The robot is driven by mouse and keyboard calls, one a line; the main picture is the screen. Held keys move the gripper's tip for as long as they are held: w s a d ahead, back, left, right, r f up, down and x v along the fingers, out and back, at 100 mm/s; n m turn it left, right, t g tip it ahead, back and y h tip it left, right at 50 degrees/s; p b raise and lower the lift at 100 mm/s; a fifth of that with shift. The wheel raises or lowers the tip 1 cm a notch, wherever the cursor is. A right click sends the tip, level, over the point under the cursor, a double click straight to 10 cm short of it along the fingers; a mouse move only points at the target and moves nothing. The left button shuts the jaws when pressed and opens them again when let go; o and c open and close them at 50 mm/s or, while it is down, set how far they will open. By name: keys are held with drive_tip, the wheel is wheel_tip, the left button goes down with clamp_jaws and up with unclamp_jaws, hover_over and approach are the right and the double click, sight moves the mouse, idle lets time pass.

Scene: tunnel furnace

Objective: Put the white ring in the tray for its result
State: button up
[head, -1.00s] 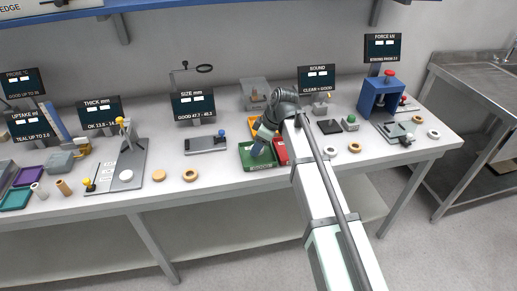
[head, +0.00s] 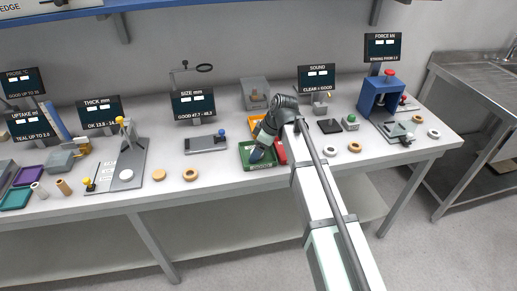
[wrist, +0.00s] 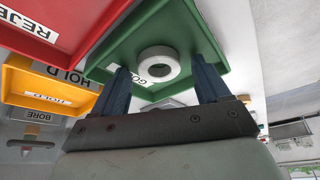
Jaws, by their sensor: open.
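A white ring (wrist: 146,62) lies flat inside the green tray (wrist: 112,50), in the wrist view. My gripper (wrist: 164,76) is open, with its two dark blue fingers apart and the ring between and just beyond their tips. I cannot tell whether a finger touches the ring. In the head view my gripper (head: 257,154) is over the green tray (head: 262,166), and the ring in it is hidden.
The red tray (wrist: 72,22), marked REJECT, and the yellow tray (wrist: 50,92), marked HOLD, adjoin the green one. Other white rings (head: 330,149) and wooden rings (head: 190,175) lie along the bench. A blue press (head: 378,98) stands to the right.

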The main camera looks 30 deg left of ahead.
drive_tip(key=v, duration=1.2)
drive_tip(key=shift+r, duration=0.15)
idle(0.3)
